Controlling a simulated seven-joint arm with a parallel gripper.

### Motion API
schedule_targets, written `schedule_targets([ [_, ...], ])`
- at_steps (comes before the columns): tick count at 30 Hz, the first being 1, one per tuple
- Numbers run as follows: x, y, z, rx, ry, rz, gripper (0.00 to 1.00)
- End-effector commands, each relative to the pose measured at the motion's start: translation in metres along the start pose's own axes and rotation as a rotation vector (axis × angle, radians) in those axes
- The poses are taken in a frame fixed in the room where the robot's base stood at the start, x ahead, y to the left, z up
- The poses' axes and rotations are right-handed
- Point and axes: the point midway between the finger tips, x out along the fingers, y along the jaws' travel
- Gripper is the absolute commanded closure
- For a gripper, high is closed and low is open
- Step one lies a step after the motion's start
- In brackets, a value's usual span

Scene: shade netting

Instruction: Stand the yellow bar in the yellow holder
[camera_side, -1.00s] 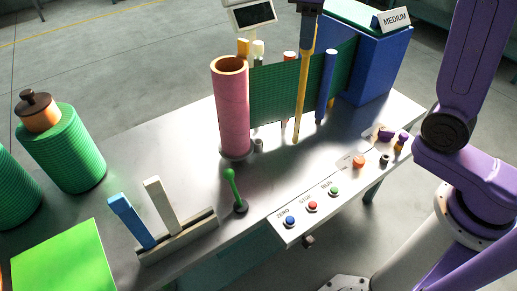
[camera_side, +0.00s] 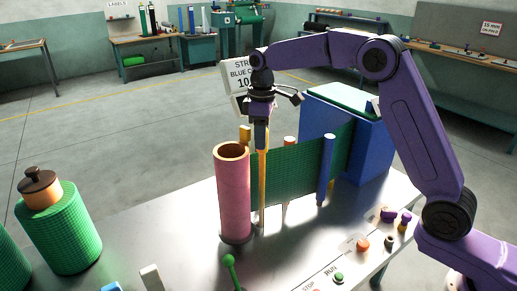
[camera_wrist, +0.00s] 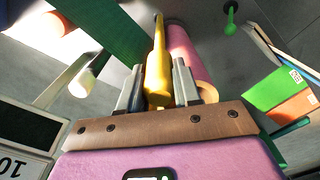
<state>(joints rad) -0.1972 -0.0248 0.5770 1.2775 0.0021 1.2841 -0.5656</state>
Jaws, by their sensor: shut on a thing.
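The yellow bar (camera_side: 262,190) hangs upright from my gripper (camera_side: 262,149), just right of the pink roll (camera_side: 233,195) and in front of the green netting (camera_side: 295,172). Its lower end is near the tabletop beside the roll's base; I cannot tell whether it touches anything. In the wrist view the bar (camera_wrist: 158,65) lies between the two fingers of my gripper (camera_wrist: 158,88), which is shut on it. A yellow block top (camera_side: 245,133) shows behind the roll, its lower part hidden. I cannot make out the yellow holder with certainty.
A blue post (camera_side: 326,170) stands at the netting's right, by a large blue box (camera_side: 370,150). A green lever (camera_side: 230,265) and buttons (camera_side: 339,278) are at the front. A green roll (camera_side: 62,235) stands left. The tabletop between lever and buttons is clear.

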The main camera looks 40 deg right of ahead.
Motion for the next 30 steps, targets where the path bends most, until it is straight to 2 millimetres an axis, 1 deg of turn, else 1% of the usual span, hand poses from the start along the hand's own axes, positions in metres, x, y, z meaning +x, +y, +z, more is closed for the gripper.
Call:
schedule_targets([
  [5,0.009,0.004,-0.007,0.000,0.000,0.000,1.00],
  [7,0.017,0.007,-0.011,0.000,-0.001,-0.001,1.00],
  [10,0.032,0.006,-0.010,0.000,-0.002,-0.001,1.00],
  [13,0.041,0.007,-0.010,0.001,0.000,0.000,1.00],
  [27,0.048,0.007,-0.010,0.001,0.000,0.000,1.00],
  [28,0.048,0.007,-0.010,0.001,0.000,0.000,0.58],
  [29,0.048,0.007,-0.010,0.001,0.000,0.000,0.48],
  [30,0.048,0.007,-0.010,0.001,0.000,0.000,0.42],
])
